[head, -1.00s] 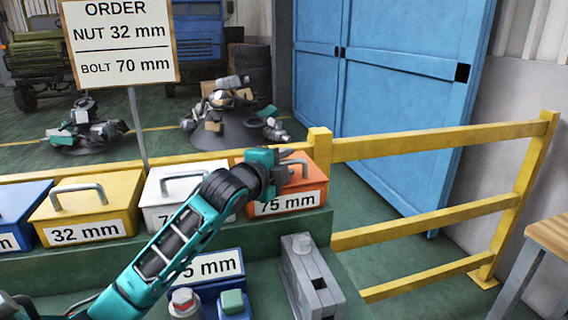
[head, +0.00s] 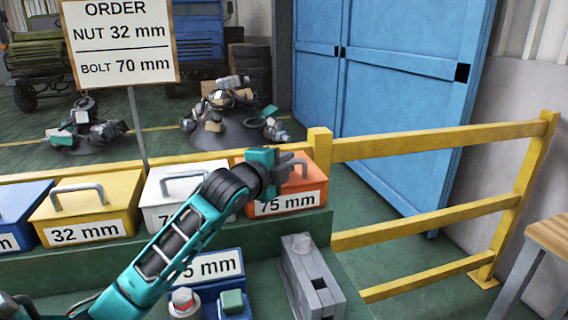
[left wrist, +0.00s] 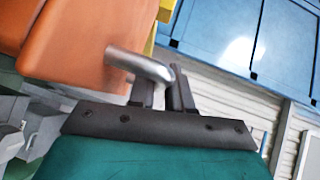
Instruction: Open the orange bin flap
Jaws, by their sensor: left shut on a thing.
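The orange bin (head: 312,183) labelled 75 mm stands at the right end of the bin row, with its flap down as far as I can see. My left gripper (head: 290,168) is at the flap's grey handle (head: 302,164). In the left wrist view the orange flap (left wrist: 85,40) fills the upper left, and the bent metal handle (left wrist: 140,64) runs between the two fingers of my left gripper (left wrist: 166,88), which are shut on it. My left arm hides the left part of the orange bin. My right gripper is not in view.
White (head: 165,185), yellow (head: 95,205) and blue (head: 20,215) bins stand to the left on the green ledge. A yellow railing (head: 430,140) runs behind and to the right. A grey block (head: 310,280) and a lower blue bin (head: 215,268) sit in front.

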